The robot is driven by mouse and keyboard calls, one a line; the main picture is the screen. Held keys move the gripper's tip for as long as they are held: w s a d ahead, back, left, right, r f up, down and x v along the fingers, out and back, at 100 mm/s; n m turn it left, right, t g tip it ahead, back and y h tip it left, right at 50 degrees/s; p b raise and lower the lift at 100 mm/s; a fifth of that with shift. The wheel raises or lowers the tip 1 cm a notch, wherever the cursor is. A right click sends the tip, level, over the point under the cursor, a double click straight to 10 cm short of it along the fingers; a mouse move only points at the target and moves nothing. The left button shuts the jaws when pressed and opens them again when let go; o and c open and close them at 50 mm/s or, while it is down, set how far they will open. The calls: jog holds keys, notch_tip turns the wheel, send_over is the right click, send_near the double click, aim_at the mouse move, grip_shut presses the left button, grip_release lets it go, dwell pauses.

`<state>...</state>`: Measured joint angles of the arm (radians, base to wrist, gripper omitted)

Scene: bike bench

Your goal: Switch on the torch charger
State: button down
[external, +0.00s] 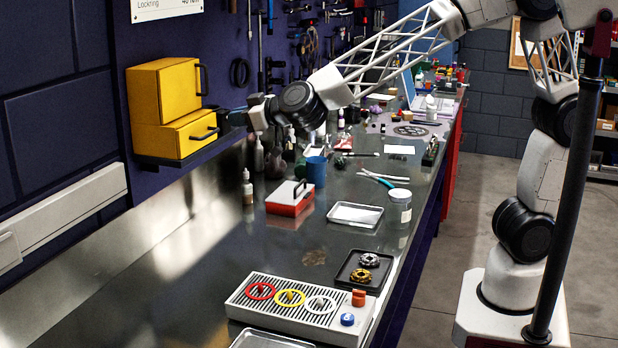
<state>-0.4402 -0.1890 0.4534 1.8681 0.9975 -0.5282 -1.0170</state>
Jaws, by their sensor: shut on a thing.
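I cannot pick out a torch charger or its switch for sure in this view. A yellow two-part cabinet (150,95) stands on a dark wall shelf at the left. Its lower drawer (185,135) sticks out past the upper part and has a dark handle (207,134). My gripper (226,117) reaches in from the right, at the front of this drawer. It is shut at the handle; the fingertips are small and dark, so the exact grip is hard to see. The upper part has its own dark handle (203,80). The inside of the drawer is hidden.
On the metal bench, a white slatted tray (245,300) holds coloured rings, with orange and blue knobs at its right. A black tray (365,272), a red box (289,199), a blue cup (316,172) and bottles stand behind. The bench's left front is clear.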

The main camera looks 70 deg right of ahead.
jog(key=shift+w+r+g, duration=0.1)
jog(key=shift+r+g, duration=0.1)
jog(key=shift+g, duration=0.6)
jog(key=shift+w+r+g, duration=0.1)
jog(key=shift+r+g, duration=0.1)
jog(key=shift+g, duration=0.6)
jog(key=c, duration=1.5)
grip_release()
jog(key=shift+s+r, duration=0.1)
jog(key=shift+s, duration=0.05)
jog(key=v, duration=0.7)
jog(key=shift+s, duration=0.3)
jog(key=shift+r, duration=0.1)
